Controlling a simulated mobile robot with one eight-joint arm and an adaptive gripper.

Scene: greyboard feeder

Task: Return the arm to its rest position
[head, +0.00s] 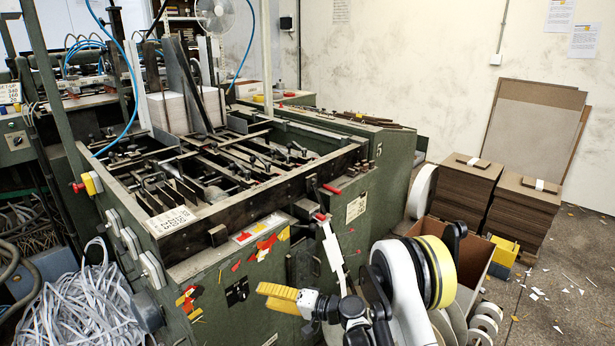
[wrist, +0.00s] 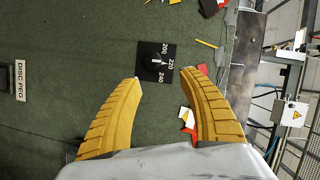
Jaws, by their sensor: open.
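My gripper (head: 262,297) has yellow ribbed fingers and shows low in the middle of the head view, in front of the green machine's side panel. In the wrist view my gripper (wrist: 160,74) has its two fingers well apart with nothing between them. A black dial plate (wrist: 156,62) marked 200, 220 and 240 lies beyond the fingertips on the green panel. My white and black arm reaches in from the lower right of the head view, bent, with a yellow band on it.
The green feeder machine (head: 225,262) fills the left and middle. A pile of pale strips (head: 85,310) lies at lower left. Stacks of greyboard (head: 522,215) stand at right, near an open cardboard box (head: 478,245) and white rolls (head: 487,322). Floor (head: 570,290) at far right is mostly open, with scraps.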

